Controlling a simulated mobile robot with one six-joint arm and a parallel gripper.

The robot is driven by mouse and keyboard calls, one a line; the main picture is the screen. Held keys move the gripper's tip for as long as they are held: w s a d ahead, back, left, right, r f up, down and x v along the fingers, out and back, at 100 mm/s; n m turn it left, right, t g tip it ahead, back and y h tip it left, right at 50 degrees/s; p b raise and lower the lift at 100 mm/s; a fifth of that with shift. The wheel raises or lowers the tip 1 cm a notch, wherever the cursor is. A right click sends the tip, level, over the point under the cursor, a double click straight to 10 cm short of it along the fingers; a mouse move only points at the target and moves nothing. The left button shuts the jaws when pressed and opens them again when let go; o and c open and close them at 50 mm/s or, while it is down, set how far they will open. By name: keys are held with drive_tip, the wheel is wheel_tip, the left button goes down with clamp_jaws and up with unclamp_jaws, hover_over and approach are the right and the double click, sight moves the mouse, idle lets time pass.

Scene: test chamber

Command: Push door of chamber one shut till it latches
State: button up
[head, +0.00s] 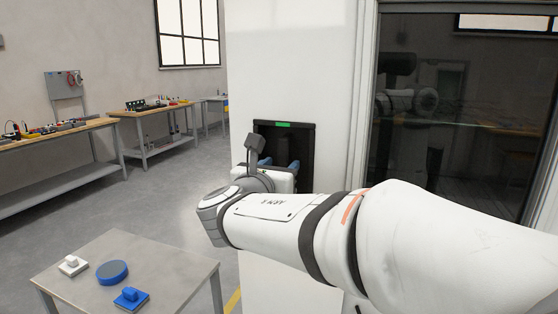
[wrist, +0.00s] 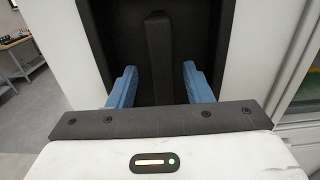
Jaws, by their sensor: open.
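A large white panel (head: 300,60) stands ahead, with a dark recessed plate (head: 307,140) that carries a lit green strip (head: 283,124). Which part is the door of chamber one, and whether it is latched, I cannot tell. In the wrist view the dark plate (wrist: 203,35) has a vertical dark bar (wrist: 160,50) in its middle. My gripper (head: 279,165) is open in front of the plate. In the wrist view my gripper (wrist: 160,68) has its blue fingers apart, one on each side of the bar; contact is not clear.
A dark glass pane (head: 455,120) in a light frame stands at the right. A low table (head: 180,262) at the front left bears a blue disc (head: 112,272), a white block (head: 73,265) and a blue block (head: 131,298). Workbenches (head: 60,140) line the left; the grey floor between is clear.

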drive_tip(key=shift+x, duration=1.4)
drive_tip(key=shift+c, duration=0.5)
clamp_jaws()
